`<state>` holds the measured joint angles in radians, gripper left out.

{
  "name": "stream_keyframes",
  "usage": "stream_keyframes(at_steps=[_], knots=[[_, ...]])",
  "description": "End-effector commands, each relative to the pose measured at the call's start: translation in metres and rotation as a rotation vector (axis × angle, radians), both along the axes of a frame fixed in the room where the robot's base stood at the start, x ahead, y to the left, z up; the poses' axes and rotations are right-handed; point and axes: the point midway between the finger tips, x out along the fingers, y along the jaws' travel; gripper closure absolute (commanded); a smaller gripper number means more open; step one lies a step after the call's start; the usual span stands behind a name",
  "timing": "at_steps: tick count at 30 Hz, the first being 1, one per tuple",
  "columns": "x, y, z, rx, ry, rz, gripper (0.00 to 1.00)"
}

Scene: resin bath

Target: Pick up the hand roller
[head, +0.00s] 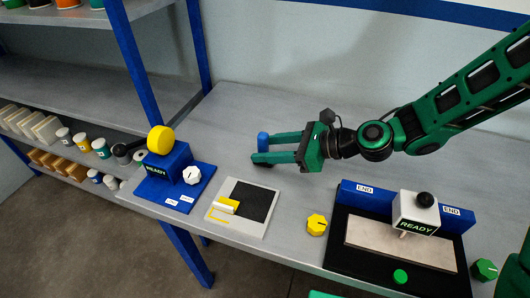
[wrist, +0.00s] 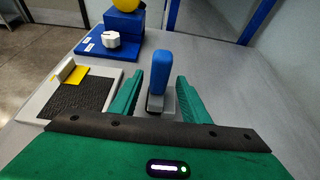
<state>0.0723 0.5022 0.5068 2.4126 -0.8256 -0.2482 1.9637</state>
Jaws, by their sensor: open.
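The hand roller shows as an upright blue handle (head: 263,138) on the grey bench, partly hidden behind my gripper in the head view. In the wrist view the blue handle (wrist: 159,68) stands between my fingers, with a grey and dark part below it. My gripper (head: 262,149) is open, with one green finger on each side of the handle. I cannot tell whether that finger touches.
A blue stand with a yellow disc (head: 161,139) and white knob is left of my gripper. A pale tray with a black textured pad (head: 253,202) lies in front. A yellow knob (head: 316,224) and a black-framed bath (head: 337,258) are to the right. The bench behind is clear.

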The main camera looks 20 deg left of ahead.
Motion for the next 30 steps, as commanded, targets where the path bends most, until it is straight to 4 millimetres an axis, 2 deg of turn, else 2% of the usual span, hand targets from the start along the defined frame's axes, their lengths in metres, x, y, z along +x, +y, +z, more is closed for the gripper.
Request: stream_keyframes(at_steps=[5,13,23,28,30], knots=[[0.000,0.012,-0.006,0.000,0.000,0.002,0.58],[0.002,0.043,-0.022,0.001,-0.002,0.002,0.58],[0.003,0.048,-0.024,0.000,-0.002,0.000,0.58],[0.003,0.048,-0.024,0.000,-0.002,0.000,0.98],[0.003,0.048,-0.024,0.000,-0.002,0.000,1.00]])
